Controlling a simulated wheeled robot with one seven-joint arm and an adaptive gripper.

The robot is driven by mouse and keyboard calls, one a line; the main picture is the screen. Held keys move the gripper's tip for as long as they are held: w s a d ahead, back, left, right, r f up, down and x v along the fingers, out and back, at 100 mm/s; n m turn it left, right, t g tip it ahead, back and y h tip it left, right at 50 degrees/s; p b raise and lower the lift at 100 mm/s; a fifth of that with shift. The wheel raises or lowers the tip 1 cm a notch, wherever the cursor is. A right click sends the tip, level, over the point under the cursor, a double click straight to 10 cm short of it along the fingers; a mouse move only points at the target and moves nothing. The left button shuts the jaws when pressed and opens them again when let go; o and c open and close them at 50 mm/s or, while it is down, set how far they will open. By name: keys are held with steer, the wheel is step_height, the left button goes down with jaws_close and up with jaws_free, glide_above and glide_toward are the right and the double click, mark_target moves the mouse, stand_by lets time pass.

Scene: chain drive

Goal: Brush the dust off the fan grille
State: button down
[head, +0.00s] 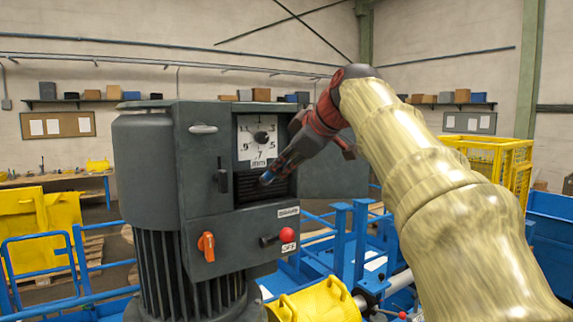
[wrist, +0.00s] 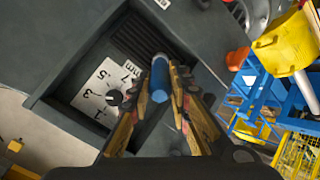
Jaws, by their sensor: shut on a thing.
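The fan grille (head: 249,187) is a dark slatted panel in the recess of the grey machine housing, below the white dial (head: 246,148). In the wrist view the grille (wrist: 136,40) lies beyond my fingertips, beside the dial (wrist: 95,88). My gripper (head: 277,171) is in front of the recess, shut on a blue cylindrical tool (wrist: 160,78), whose blue end (head: 267,178) shows over the grille in the head view. I cannot tell whether it touches the slats. Bristles are not visible, and dust on the grille cannot be made out.
An orange switch (head: 207,246) and a red knob (head: 287,235) stick out from the housing below the recess. A black handle (head: 222,177) is left of the recess. Blue railings (head: 350,240) and a yellow part (head: 318,302) stand low beside the machine.

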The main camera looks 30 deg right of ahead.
steer(key=shift+s+d+b, duration=0.15)
steer(key=shift+s+b, duration=0.35)
steer(key=shift+s, duration=0.4)
steer(key=shift+s+b, duration=0.75)
steer(key=shift+s, duration=1.35)
